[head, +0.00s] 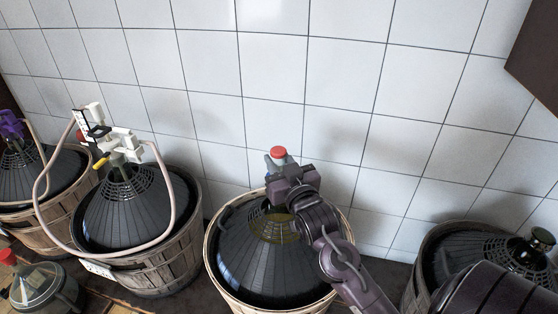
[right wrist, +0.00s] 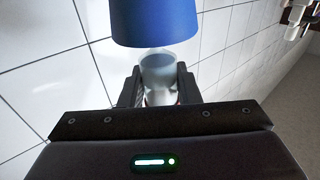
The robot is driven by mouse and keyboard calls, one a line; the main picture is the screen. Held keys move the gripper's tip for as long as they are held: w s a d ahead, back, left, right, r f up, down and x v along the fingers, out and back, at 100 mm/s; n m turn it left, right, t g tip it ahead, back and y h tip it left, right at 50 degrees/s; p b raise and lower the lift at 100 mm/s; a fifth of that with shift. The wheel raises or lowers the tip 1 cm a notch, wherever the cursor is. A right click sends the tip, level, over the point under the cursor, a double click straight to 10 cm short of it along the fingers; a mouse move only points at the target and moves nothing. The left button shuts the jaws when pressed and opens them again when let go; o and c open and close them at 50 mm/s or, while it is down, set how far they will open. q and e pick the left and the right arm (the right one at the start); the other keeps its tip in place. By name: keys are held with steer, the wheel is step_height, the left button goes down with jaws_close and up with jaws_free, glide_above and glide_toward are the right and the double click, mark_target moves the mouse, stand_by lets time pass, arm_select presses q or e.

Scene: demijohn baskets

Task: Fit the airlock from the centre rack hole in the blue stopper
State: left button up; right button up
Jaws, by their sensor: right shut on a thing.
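My right gripper (head: 285,172) is shut on the airlock (head: 278,157), a greyish clear piece with a red cap, above the demijohn (head: 240,265) in the middle basket. In the right wrist view the airlock (right wrist: 158,72) sits between the two fingers. In the head view the gripper hides most of the stopper and the demijohn's neck. I cannot tell whether the airlock's stem is in the stopper. The centre rack hole cannot be made out. My left gripper is not in view.
Left stands a basketed demijohn (head: 105,215) with a white fitting (head: 122,142) and a pale hose (head: 170,185). A clear red-capped vessel (head: 38,288) is at bottom left. Another basketed demijohn (head: 480,245) is at right. A tiled wall (head: 340,80) closes the back.

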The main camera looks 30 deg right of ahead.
steer(key=shift+f+b, duration=0.35)
steer(key=shift+f, duration=0.3)
steer(key=o, duration=1)
steer(key=shift+b+v, duration=1.6)
steer(key=shift+v, duration=2.3)
steer(key=shift+f, duration=0.1)
